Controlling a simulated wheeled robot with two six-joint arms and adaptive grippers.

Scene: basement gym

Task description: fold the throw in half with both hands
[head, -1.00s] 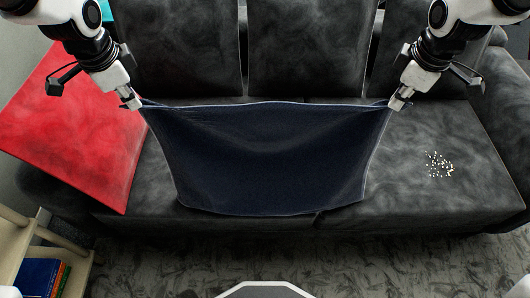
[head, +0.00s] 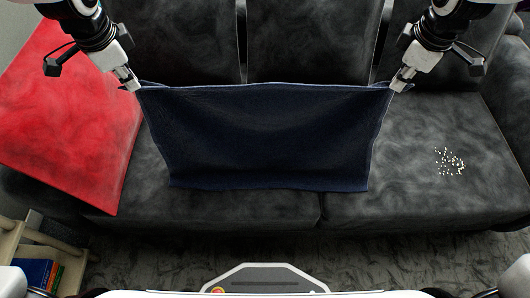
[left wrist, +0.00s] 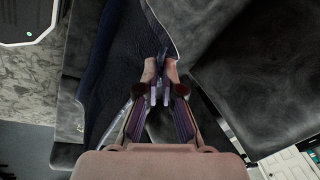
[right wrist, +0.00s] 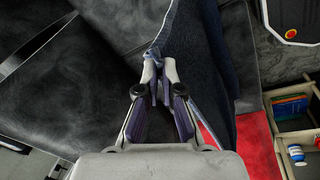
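The dark blue throw (head: 268,140) hangs between my two grippers in front of the dark grey sofa, its top edge stretched nearly straight and its lower part over the seat. My left gripper (head: 136,86) is shut on the throw's upper left corner. In the left wrist view the fingertips (left wrist: 160,88) pinch the cloth. My right gripper (head: 399,86) is shut on the upper right corner. The right wrist view shows those fingertips (right wrist: 159,75) closed with the throw (right wrist: 195,45) running away from them. Whether the lower edge touches the seat is hard to tell.
A red cloth (head: 75,110) covers the sofa's left end. Small white bits (head: 450,161) lie on the right seat cushion (head: 425,185). A wooden shelf (head: 70,262) with books (head: 38,273) stands at the lower left. The sofa back (head: 310,40) rises behind the throw.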

